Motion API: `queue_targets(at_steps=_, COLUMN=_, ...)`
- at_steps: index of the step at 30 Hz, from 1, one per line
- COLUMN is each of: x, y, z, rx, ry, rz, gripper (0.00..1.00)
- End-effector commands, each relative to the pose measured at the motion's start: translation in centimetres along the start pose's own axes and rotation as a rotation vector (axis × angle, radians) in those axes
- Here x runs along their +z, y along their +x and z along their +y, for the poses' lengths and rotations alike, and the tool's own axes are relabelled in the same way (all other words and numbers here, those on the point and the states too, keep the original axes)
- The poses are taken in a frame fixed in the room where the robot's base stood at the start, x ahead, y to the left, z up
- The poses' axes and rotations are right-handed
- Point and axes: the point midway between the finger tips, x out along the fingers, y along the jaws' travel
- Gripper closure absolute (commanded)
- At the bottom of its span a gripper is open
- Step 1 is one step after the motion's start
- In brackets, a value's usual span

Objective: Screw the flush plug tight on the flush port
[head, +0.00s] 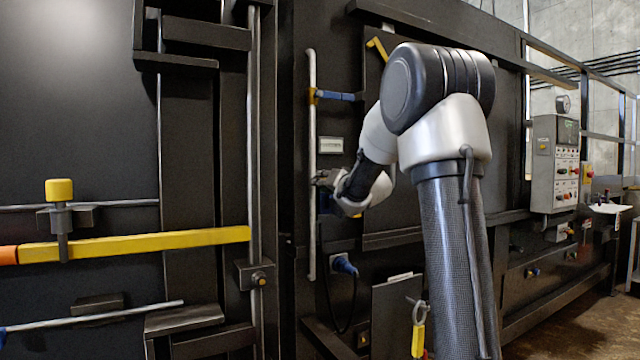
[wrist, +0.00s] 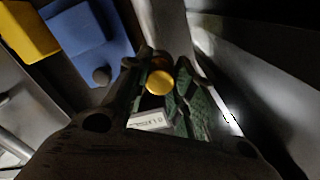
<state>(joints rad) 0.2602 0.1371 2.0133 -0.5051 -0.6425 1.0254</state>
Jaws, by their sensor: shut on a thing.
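In the wrist view my gripper (wrist: 160,72) has its two green-padded fingers closed on a round yellow piece, which looks like the flush plug (wrist: 159,82). Only its round yellow face shows between the fingertips. In the head view my gripper (head: 324,180) is close to the dark machine wall, beside a vertical grey pipe and below a small label plate. The plug cannot be made out there. The flush port is not clearly visible in either view, so I cannot tell whether the plug touches it or sits in its thread.
A blue lever with a yellow end (head: 335,96) sticks out above my gripper; a blue and yellow part (wrist: 75,30) is close by in the wrist view. The grey pipe (head: 311,230) runs beside my gripper. A blue connector (head: 344,265) with a cable is below. A control box (head: 556,165) stands right.

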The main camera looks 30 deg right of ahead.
Motion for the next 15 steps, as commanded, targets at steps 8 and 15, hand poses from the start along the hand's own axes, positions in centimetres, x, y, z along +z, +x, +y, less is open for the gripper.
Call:
queue_targets(at_steps=8, x=0.02, y=0.02, z=0.0, rx=0.0, ry=0.222, rz=0.0, gripper=1.0)
queue_targets(at_steps=15, x=0.02, y=0.02, z=0.0, rx=0.0, ry=0.241, rz=0.0, gripper=1.0)
